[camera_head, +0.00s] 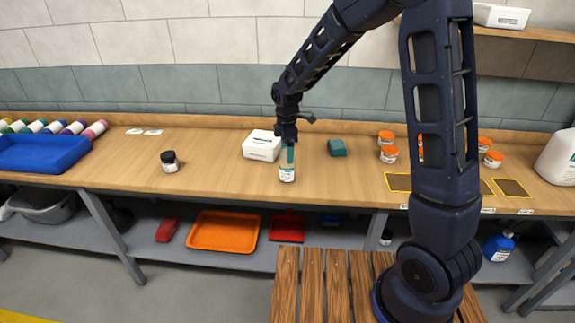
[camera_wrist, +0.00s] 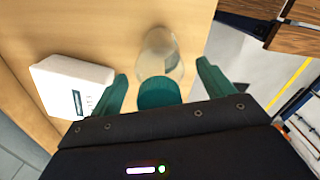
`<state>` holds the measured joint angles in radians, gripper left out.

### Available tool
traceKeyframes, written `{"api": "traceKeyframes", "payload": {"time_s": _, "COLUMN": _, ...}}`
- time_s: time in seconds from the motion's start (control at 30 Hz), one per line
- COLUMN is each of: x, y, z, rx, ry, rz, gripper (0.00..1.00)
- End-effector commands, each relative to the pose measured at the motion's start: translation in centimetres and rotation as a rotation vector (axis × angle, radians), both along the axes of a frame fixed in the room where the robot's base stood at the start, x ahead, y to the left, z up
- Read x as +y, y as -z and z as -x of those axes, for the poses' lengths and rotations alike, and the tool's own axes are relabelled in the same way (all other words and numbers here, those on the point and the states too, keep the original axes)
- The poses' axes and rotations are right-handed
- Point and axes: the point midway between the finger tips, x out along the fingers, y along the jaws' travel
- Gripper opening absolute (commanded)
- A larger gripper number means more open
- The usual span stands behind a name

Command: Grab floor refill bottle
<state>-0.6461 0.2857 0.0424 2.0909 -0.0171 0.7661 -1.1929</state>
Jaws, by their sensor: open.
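A clear bottle with a teal cap and a pale label (camera_head: 287,173) stands upright near the front edge of the wooden counter. My gripper (camera_head: 289,148) points down over it. In the wrist view the bottle (camera_wrist: 161,48) shows between the two teal fingers of my gripper (camera_wrist: 162,72), with its cap close to the palm. The fingers are apart, with a visible gap on each side of the bottle. I cannot read the label, so I cannot tell whether this is the floor refill bottle. A blue bottle (camera_head: 497,247) stands on the lower shelf at the right.
A white box (camera_head: 262,146) lies close left of the gripper and a teal block (camera_head: 337,148) to its right. A black-lidded jar (camera_head: 170,162) stands further left. Several orange-lidded jars (camera_head: 389,154) are right. A slatted wooden bench (camera_head: 312,285) is in front.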

Motion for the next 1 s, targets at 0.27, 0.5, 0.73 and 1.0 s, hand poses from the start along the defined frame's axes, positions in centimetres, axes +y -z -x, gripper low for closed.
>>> {"api": "traceKeyframes", "payload": {"time_s": 0.27, "x": 0.0, "y": 0.0, "z": 0.0, "rx": -0.001, "ry": 0.000, "rz": 0.000, "gripper": 0.53}}
{"api": "traceKeyframes", "payload": {"time_s": 0.5, "x": 0.0, "y": -0.1, "z": 0.0, "rx": -0.001, "ry": 0.000, "rz": 0.000, "gripper": 0.21}}
{"api": "traceKeyframes", "payload": {"time_s": 0.73, "x": 0.0, "y": -0.4, "z": 0.0, "rx": -0.002, "ry": 0.000, "rz": -0.002, "gripper": 0.21}}
{"api": "traceKeyframes", "payload": {"time_s": 1.0, "x": 0.0, "y": -4.5, "z": -0.1, "rx": -0.005, "ry": 0.001, "rz": -0.004, "gripper": 0.21}}
